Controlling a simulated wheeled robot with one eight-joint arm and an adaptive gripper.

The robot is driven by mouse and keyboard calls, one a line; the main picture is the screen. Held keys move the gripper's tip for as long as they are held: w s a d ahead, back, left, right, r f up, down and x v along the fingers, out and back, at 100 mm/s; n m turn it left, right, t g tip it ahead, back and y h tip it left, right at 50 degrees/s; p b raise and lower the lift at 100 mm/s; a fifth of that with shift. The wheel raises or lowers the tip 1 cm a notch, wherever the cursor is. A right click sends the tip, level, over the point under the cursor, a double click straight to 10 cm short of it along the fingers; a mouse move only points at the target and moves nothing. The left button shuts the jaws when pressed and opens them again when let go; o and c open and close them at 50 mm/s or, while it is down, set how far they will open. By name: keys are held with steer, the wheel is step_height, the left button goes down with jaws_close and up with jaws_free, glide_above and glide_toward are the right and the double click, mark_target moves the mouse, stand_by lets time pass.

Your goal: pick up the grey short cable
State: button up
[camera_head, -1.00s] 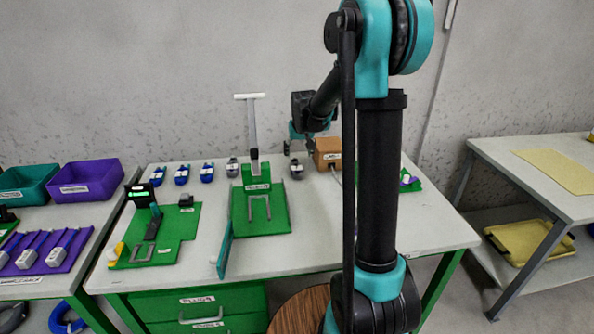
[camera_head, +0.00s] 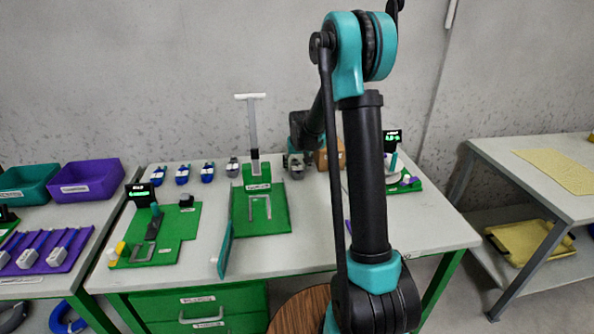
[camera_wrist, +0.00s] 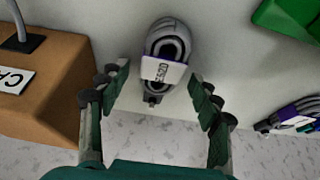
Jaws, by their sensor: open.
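A coiled grey cable (camera_wrist: 168,45) with a white label lies on the bench, near the top middle of the wrist view. My gripper (camera_wrist: 160,90) is open, with one finger on each side of the cable's lower end. The fingers look apart from the cable, and nothing is held. In the head view my gripper (camera_head: 297,163) is low over the back of the bench, largely hiding this cable.
A brown box (camera_wrist: 45,80) stands close to the left finger in the wrist view; it shows behind my arm in the head view (camera_head: 322,157). A green fixture (camera_head: 270,218) stands left of my gripper. Several blue coils lie along the back. The wall is close behind.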

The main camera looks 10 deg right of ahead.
steer(key=shift+f, duration=0.25)
stand_by(0.5)
steer(key=shift+c, duration=0.4)
steer(key=c, duration=1.2)
steer(key=shift+o, duration=0.2)
